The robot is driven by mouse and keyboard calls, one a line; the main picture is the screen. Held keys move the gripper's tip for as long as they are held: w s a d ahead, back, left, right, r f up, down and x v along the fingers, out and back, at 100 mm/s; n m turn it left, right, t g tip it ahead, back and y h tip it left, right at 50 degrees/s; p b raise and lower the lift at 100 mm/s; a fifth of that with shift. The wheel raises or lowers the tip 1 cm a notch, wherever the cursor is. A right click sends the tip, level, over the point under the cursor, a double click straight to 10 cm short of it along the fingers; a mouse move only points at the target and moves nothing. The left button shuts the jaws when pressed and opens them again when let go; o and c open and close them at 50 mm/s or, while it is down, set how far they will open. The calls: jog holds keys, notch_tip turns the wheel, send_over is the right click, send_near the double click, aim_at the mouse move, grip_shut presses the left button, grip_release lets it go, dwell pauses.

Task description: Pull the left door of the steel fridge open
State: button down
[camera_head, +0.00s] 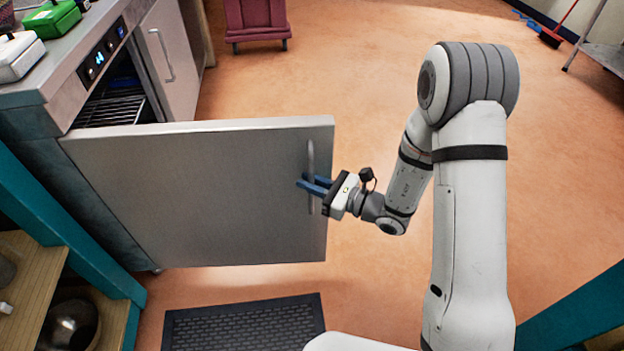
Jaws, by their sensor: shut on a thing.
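The steel fridge (110,58) stands at the upper left with a lit display on its front. Its left door (200,190) is swung wide open toward the lower middle, and wire shelves show inside the dark opening. The door's vertical bar handle (311,160) is near its right edge. My gripper (310,185) has its blue fingers shut on this handle, coming from the right. The fridge's right door (170,55) is closed, with its own handle. Most of the fridge's inside is hidden behind the open door.
Green and white boxes (50,18) sit on the fridge top. A black mat (245,325) lies below the door. Wooden shelves with a teal frame (60,240) stand at the lower left. A maroon cart (255,18) is at the back. The orange floor (340,70) beyond is clear.

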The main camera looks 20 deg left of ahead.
jog(key=shift+s+d+f, duration=0.1)
jog(key=shift+s+f, duration=0.05)
jog(key=c, duration=1.5)
grip_release()
jog(key=p+v, duration=0.1)
jog(key=v, duration=0.6)
jog(key=shift+d, duration=0.4)
